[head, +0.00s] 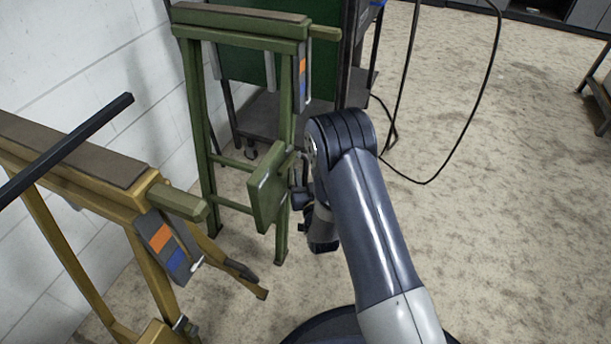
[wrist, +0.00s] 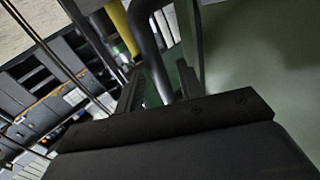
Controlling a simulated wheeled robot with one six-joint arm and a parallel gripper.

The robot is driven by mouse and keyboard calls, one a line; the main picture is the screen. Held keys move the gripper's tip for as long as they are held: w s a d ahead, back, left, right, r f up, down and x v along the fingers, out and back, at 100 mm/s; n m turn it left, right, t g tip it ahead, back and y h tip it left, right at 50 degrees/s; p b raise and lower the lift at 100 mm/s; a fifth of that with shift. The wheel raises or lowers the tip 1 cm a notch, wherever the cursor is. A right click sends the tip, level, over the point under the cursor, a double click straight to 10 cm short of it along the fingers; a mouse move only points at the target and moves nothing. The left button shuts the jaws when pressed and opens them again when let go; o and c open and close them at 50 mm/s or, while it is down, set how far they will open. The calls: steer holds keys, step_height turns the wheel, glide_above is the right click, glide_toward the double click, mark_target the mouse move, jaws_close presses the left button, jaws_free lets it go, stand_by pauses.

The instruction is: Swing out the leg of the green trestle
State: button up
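The green trestle (head: 287,110) stands against the white wall at the upper middle of the head view. A flat green panel (head: 268,190) sits low on its near side, in front of the lower crossbars. My gripper (head: 298,190) is at the right side of this panel, partly hidden by my arm. In the wrist view a large green surface (wrist: 260,60) fills the right. A dark curved bar (wrist: 150,50) runs down toward my dark gripper fingers (wrist: 160,90). I cannot tell whether the fingers are closed on it.
A yellow trestle (head: 135,195) with an orange and blue label stands at the left front. A dark bar (head: 70,148) crosses above it. A dark cart (head: 352,60) stands behind the green trestle. A black cable (head: 470,110) hangs at the right, above open floor (head: 510,220).

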steer(key=shift+x, duration=0.75)
steer(key=shift+c, duration=0.5)
jaws_close()
